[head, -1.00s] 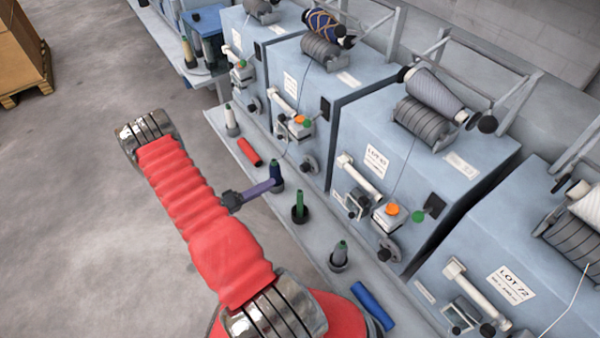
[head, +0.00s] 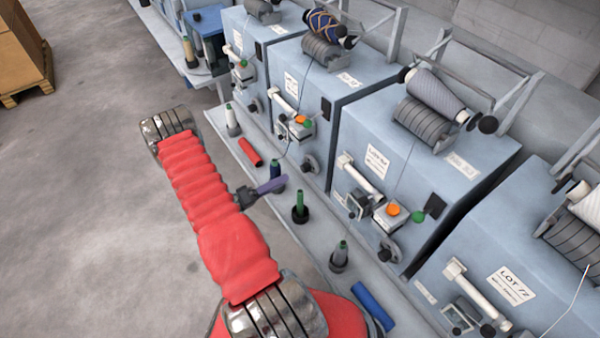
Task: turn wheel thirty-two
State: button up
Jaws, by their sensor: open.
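My red sleeved arm reaches over the bench. Its slim dark and purple end, my gripper (head: 284,181), is beside a dark blue tube (head: 275,168) on a peg, and I cannot tell whether they touch. The jaws are too small to make out and nothing clear is held. Small dark round wheels sit low on the machine fronts: one (head: 309,164) right of my gripper, one (head: 389,250) lower right, one (head: 253,105) further back. No number thirty-two is readable on any of them.
A narrow grey ledge (head: 318,228) runs before the blue machines (head: 415,165). A green tube (head: 300,203), a grey-green one (head: 340,255) and a pale one (head: 231,115) stand there. A red tube (head: 250,152) and a blue tube (head: 373,306) lie flat.

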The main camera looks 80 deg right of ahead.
aim_at(303, 170)
jog(key=x, duration=0.9)
jog(key=shift+s+d, duration=0.2)
jog(key=shift+s, duration=0.05)
jog(key=shift+c, duration=0.5)
jog(key=c, duration=0.9)
jog(key=shift+a, duration=0.3)
jog(key=shift+c, duration=0.2)
jog(key=shift+d, duration=0.2)
jog(key=shift+c, duration=0.2)
jog(key=shift+d, duration=0.1)
